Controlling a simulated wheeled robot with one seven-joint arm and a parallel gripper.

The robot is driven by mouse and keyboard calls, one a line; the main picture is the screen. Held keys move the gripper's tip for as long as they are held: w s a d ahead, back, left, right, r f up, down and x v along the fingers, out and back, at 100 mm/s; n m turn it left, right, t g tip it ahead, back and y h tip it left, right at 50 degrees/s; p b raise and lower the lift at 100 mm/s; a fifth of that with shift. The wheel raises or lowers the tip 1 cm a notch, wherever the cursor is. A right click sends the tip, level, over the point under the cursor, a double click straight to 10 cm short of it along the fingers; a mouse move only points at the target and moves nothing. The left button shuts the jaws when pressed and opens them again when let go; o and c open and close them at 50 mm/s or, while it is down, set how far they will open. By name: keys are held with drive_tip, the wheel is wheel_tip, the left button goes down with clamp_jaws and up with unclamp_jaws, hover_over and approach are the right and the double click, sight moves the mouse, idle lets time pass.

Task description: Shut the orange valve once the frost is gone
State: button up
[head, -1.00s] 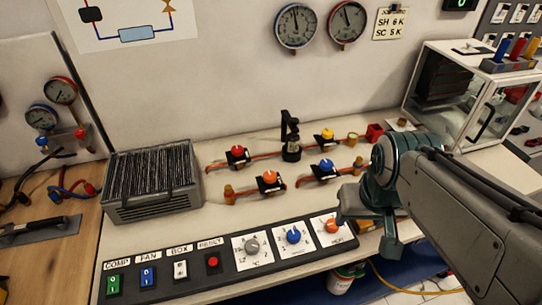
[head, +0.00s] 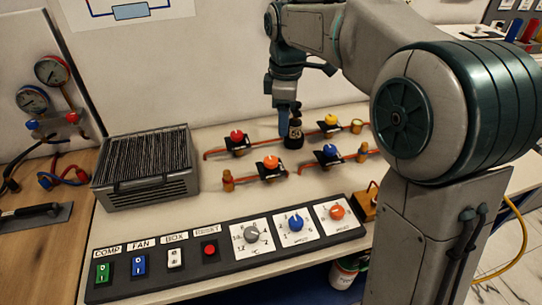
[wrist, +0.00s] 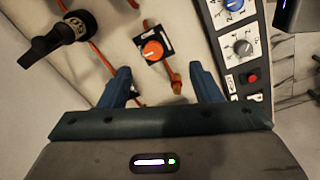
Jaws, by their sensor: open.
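The orange valve (head: 270,163) has a round orange knob on a black body, on a short copper pipe in the front row on the bench. In the wrist view the orange valve (wrist: 152,50) lies just ahead of the fingers, between their lines. My gripper (head: 284,130) points down behind the valve in the head view, near a black-handled fitting. In the wrist view my gripper (wrist: 158,73) has its blue fingers wide apart with nothing between them. I see no clear frost on the valve; the glass box seen earlier is hidden behind my arm.
Red (head: 236,136), yellow (head: 331,120) and blue (head: 330,152) valves stand close by. The black-handled fitting (wrist: 68,35) stands beside my gripper. A finned grey unit (head: 150,188) is at left. A switch and dial panel (head: 225,262) runs along the front; bare bench lies between.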

sight(271, 159)
drive_tip(key=w+a+f+n, duration=0.1)
drive_tip(key=f, duration=0.4)
drive_tip(key=a+f+b, duration=0.1)
drive_tip(key=f, duration=0.4)
drive_tip(key=w+a+f+n, duration=0.1)
drive_tip(key=f, duration=0.4)
drive_tip(key=shift+w+a+f+n, duration=0.15)
drive_tip(key=shift+w+n, duration=0.15)
drive_tip(key=c, duration=1)
